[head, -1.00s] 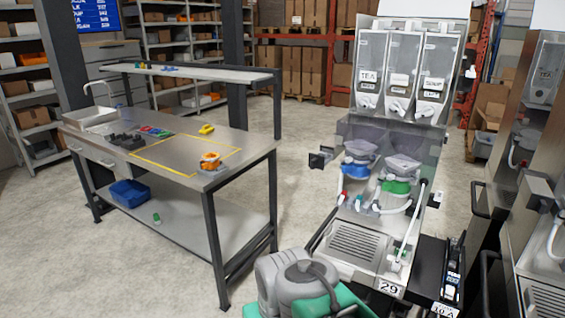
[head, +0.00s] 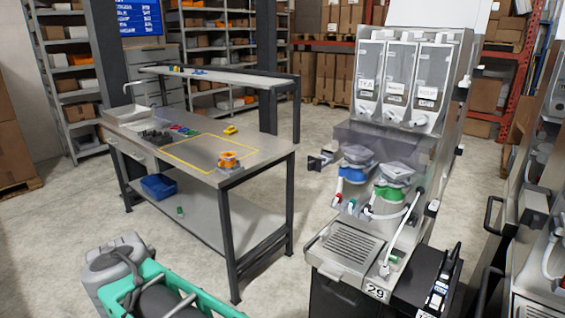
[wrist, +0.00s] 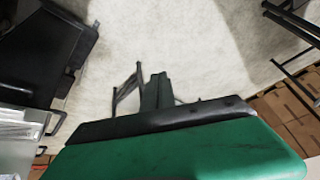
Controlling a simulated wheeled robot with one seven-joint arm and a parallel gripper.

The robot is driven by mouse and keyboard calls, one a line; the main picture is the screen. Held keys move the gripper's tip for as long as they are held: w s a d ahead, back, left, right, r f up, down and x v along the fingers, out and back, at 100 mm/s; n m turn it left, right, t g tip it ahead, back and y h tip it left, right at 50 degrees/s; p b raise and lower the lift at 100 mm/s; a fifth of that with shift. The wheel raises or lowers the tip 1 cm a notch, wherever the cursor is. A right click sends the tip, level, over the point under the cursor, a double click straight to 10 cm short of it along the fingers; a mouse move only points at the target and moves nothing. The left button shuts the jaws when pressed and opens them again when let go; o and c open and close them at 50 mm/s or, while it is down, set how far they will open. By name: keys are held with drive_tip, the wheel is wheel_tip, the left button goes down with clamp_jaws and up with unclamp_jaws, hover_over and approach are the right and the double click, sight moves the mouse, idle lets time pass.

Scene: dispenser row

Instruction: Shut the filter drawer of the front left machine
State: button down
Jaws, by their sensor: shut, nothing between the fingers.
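The dispenser numbered 29 (head: 345,255) stands right of centre in the head view, the leftmost machine there. Its canisters, mixing bowls and drip tray are exposed. A small dark block (head: 320,161) juts out from its left side. A black panel (head: 425,285) stands out at its lower right. I cannot tell for sure which part is the filter drawer or how far out it is. My gripper (wrist: 150,80) shows beyond my green hand in the wrist view, shut and empty over bare floor. It touches nothing that I can see. I cannot make it out in the head view.
A steel workbench (head: 185,160) stands left of the machine, with floor between them. Another machine (head: 535,225) with black handles is close on the right. Shelving (head: 215,60) and cartons line the back. In the wrist view, a dark body (wrist: 40,55) fills the upper left.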

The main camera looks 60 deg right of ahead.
drive_tip(key=d+r+m+h+p, duration=0.1)
drive_tip(key=d+r+m+h, duration=0.1)
drive_tip(key=d+r+m, duration=0.4)
drive_tip(key=d+r+m+g+h, duration=0.15)
drive_tip(key=d+m, duration=0.25)
drive_tip(key=d, duration=0.4)
drive_tip(key=d+r+m+h+p, duration=0.1)
drive_tip(key=d+r+m+h, duration=0.1)
drive_tip(key=d+r+m, duration=0.3)
drive_tip(key=m+g+h, duration=0.4)
drive_tip(key=m+g, duration=0.1)
drive_tip(key=m, duration=0.9)
approach(309, 166)
drive_tip(key=shift+y, duration=0.25)
drive_tip(key=p+x, duration=0.5)
drive_tip(key=x, duration=0.1)
drive_tip(key=shift+w+r, duration=0.1)
drive_tip(key=shift+r, duration=0.05)
drive_tip(key=shift+d, duration=0.25)
